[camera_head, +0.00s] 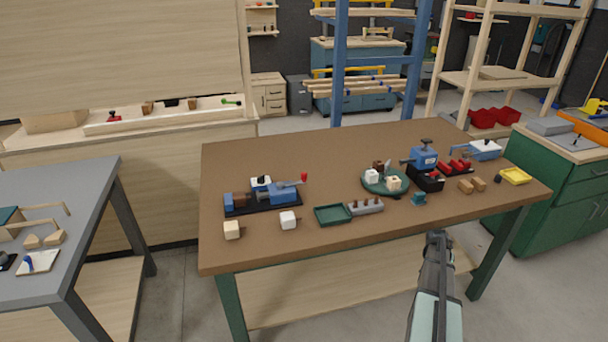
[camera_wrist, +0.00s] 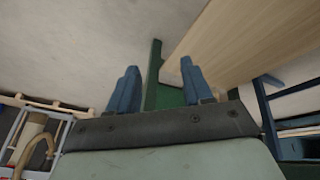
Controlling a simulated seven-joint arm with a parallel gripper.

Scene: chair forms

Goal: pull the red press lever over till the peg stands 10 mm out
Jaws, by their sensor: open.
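The press (camera_head: 262,194) is a blue and grey device on a black base, at the left of the brown table. Its lever with a red knob (camera_head: 304,177) rises at the press's right end, tilted up to the right. A peg is too small to make out. My gripper (camera_head: 437,238) is in front of the table's front edge, to the right of the press and well apart from it. In the wrist view my gripper (camera_wrist: 158,82) shows two blue fingers spread apart with nothing between them. The press and lever are not in the wrist view.
Two pale blocks (camera_head: 232,230) (camera_head: 289,220) and a green tray (camera_head: 332,214) lie in front of the press. A round green turntable (camera_head: 371,185) with blocks and a second blue device (camera_head: 424,158) stand to the right. The table's (camera_head: 320,160) back middle is clear.

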